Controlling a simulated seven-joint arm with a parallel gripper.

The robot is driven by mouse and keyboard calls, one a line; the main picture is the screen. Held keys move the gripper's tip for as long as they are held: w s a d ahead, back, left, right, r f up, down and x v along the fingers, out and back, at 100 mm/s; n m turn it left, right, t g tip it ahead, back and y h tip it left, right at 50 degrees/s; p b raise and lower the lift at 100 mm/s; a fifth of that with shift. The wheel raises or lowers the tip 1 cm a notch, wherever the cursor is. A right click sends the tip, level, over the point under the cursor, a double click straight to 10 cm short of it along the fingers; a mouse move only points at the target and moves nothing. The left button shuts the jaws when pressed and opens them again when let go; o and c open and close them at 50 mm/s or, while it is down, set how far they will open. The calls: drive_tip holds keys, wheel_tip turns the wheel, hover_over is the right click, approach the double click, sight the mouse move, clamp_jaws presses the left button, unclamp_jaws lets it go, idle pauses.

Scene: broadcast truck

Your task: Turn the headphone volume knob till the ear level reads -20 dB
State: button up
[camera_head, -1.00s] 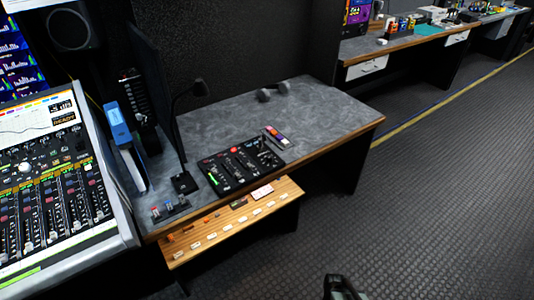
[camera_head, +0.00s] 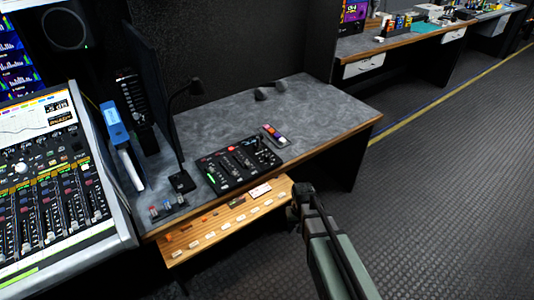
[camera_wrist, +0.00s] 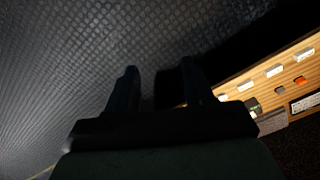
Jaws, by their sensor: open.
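The mixing console (camera_head: 62,215) stands at the left in the head view. A round pale knob (camera_head: 21,168) sits on its panel above the faders; I cannot read its label. The console's small display (camera_head: 58,109) appears to read about -5 dB, with a smaller line under it too small to read surely. My gripper (camera_head: 301,192) is at the right front of the wooden shelf, far to the right of the console. In the wrist view, my gripper (camera_wrist: 160,88) is open and empty, with its two dark fingers apart over the floor.
A grey desk (camera_head: 325,100) carries a black control panel (camera_head: 238,160), a dark monitor and a thin lamp (camera_head: 195,88). A wooden shelf (camera_head: 215,225) with several small labelled parts juts out below. A blue binder (camera_head: 112,122) stands beside the console. The floor at right is clear.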

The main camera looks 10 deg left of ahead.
drive_tip(key=w+a+r+n+t, duration=0.2)
drive_tip(key=w+a+r, duration=0.8)
drive_tip(key=w+r, duration=0.45)
wheel_tip(320, 180, up, 15)
drive_tip(key=n+g, duration=0.2)
drive_tip(key=n, duration=2)
hover_over(267, 155)
wheel_tip(267, 155, down, 14)
drive_tip(key=shift+r, duration=0.2)
drive_tip(key=shift+c, duration=0.2)
clamp_jaws()
